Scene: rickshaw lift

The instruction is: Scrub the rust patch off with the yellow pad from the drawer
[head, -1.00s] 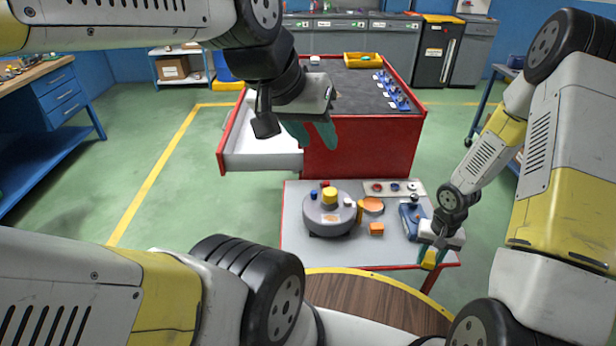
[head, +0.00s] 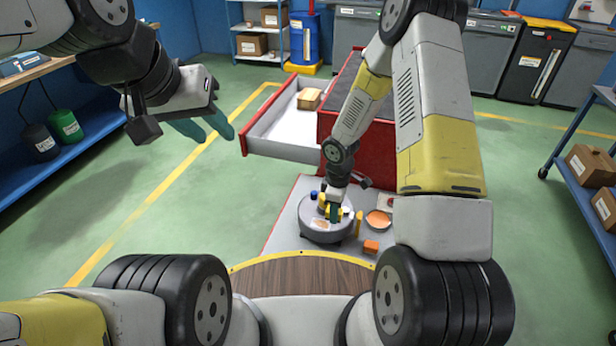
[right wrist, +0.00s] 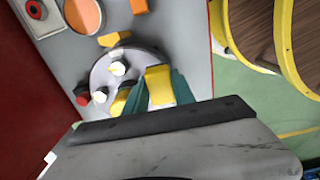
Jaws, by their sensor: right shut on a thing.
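My right gripper (head: 334,212) is low over the grey round drum (head: 318,236) on the work table. It is shut on the yellow pad (right wrist: 158,85), which shows between the teal fingers in the right wrist view. A brownish rust patch (head: 320,225) is on the drum's top, close to the fingers. I cannot tell whether the pad touches the drum. The drum also shows in the right wrist view (right wrist: 98,72), with several knobs on it. The white drawer (head: 270,143) of the red cabinet stands open. My left gripper (head: 205,129) is open and empty, left of the drawer.
An orange disc (head: 378,219) and an orange block (head: 371,246) lie right of the drum on the work table. A cardboard box (head: 308,99) shows in the drawer.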

